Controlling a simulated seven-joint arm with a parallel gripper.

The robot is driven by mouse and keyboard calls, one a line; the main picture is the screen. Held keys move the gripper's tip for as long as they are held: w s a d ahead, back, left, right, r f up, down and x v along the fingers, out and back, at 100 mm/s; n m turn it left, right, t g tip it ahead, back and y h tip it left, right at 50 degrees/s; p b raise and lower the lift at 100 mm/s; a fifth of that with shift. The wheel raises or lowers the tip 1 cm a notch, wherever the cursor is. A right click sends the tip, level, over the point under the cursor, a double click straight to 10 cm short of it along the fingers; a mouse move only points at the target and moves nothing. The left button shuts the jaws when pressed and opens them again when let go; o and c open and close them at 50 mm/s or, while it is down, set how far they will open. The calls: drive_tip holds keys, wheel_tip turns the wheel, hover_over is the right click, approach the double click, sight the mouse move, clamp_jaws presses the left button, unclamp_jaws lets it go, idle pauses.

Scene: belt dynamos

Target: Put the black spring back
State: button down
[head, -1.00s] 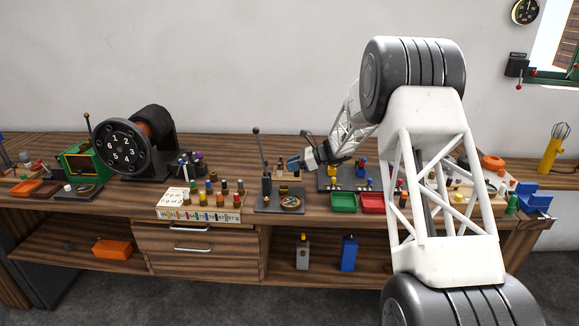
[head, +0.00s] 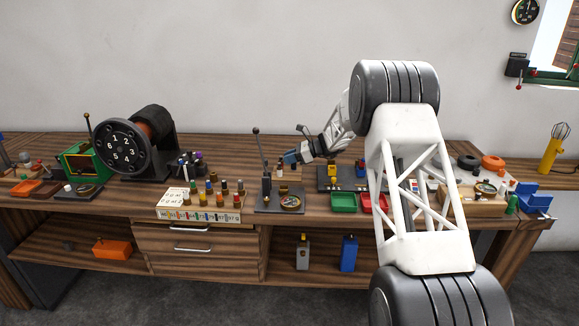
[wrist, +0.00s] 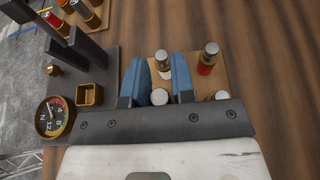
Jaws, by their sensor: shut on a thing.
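My gripper (head: 291,158) is above the bench just right of the black lever stand (head: 268,190). In the wrist view, the blue fingers of my gripper (wrist: 160,82) are shut on a small piece with a round silver top (wrist: 159,97). Its body is hidden, so I cannot tell its colour or whether it is the black spring. A small wooden block (wrist: 188,68) lies beneath or just beyond the fingers. Other silver-topped pieces stand there, one pale (wrist: 162,58), one with a red body (wrist: 207,60), and one partly hidden (wrist: 222,95).
The lever stand carries a round dial (wrist: 54,117) and a square brass cup (wrist: 89,95), close left of the fingers. A rack of coloured pegs (head: 205,213) and a green tray (head: 343,203) stand nearby. Bare wood lies right of the block.

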drive_tip(key=shift+f, duration=0.1)
drive_tip(key=shift+f, duration=1.65)
drive_tip(key=shift+f, duration=0.15)
drive_tip(key=c, duration=1)
unclamp_jaws()
drive_tip(key=shift+o, duration=0.2)
drive_tip(key=v, duration=1.2)
